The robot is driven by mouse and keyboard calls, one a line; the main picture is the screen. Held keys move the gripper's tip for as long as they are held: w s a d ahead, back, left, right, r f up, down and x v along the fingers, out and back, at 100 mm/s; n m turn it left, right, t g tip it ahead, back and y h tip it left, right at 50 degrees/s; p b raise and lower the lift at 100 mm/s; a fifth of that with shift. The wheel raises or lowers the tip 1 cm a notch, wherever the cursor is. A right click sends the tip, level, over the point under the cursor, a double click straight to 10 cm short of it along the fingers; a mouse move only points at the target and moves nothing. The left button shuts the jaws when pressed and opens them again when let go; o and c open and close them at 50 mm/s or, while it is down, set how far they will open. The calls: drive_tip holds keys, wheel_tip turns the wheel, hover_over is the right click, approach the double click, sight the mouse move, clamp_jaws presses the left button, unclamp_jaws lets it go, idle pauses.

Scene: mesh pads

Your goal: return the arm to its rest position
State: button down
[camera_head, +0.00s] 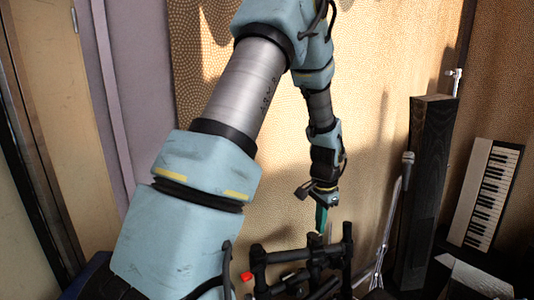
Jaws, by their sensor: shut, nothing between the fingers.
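My arm, pale blue with silver tube sections, rises from the bottom left, bends at the top and hangs down on the right. My gripper (321,224) is at its lower end, pointing down, with thin greenish fingers. It is small in the picture and looks shut and empty. The fingertips are just above or behind a black bar frame (346,250); I cannot tell whether they touch it.
A microphone (408,158) on a stand is right of the gripper. Farther right are a tall dark block (425,185) and a keyboard (487,195) leaning upright. A patterned tan wall (375,80) is behind. A small red piece (246,276) is at the bottom.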

drive_tip(key=s+a+r+n, duration=0.5)
drive_tip(key=s+a, duration=0.1)
drive_tip(key=a, duration=0.5)
drive_tip(key=s+a+r+n, duration=0.5)
drive_tip(key=s+a+n, duration=0.1)
drive_tip(key=a, duration=0.5)
drive_tip(key=shift+s+r+t, duration=0.3)
drive_tip(key=shift+t, duration=0.1)
drive_tip(key=shift+d, duration=0.1)
